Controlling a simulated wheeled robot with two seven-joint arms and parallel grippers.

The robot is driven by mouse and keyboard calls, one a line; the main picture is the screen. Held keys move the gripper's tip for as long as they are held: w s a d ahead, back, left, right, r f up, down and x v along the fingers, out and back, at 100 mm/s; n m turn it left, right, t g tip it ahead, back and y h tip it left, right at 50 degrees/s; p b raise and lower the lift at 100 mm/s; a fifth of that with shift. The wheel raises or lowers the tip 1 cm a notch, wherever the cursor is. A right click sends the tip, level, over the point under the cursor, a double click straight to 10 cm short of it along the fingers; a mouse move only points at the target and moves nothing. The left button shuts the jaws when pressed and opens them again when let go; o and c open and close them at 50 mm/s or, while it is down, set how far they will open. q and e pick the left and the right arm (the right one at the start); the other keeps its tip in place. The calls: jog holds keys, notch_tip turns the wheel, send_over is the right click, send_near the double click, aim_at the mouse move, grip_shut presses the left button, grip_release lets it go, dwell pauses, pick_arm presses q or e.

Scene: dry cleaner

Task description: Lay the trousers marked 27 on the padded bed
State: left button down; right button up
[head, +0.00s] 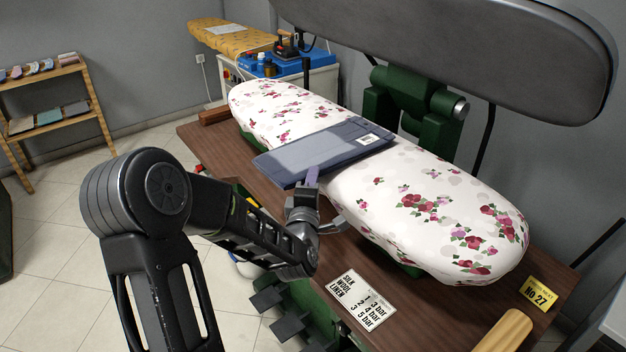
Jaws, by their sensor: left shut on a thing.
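The folded blue-grey trousers (325,149) lie flat across the padded bed (455,215), which has a white cover with red and pink flowers. Their near end hangs a little over the bed's front edge. A small white tag (369,139) is on their far right part; its print is too small to read. My left gripper (312,178) is shut on the near edge of the trousers, at the front of the bed. Its fingertips are partly hidden against the cloth. My right gripper is not in view.
The dark press head (480,45) stands raised behind the bed. A pressure card (360,300) and a yellow "No 27" card (540,293) lie on the wooden table (440,315). A wooden roller (503,332) is at the lower right. An ironing board (228,38) stands behind.

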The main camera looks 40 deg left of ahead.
pick_arm(q)
jog(key=shift+r, duration=0.15)
jog(key=c, duration=1.7)
grip_release()
jog(key=shift+f, duration=0.25)
jog(key=shift+c, duration=0.2)
jog(key=o, duration=0.4)
jog(key=shift+o, duration=0.2)
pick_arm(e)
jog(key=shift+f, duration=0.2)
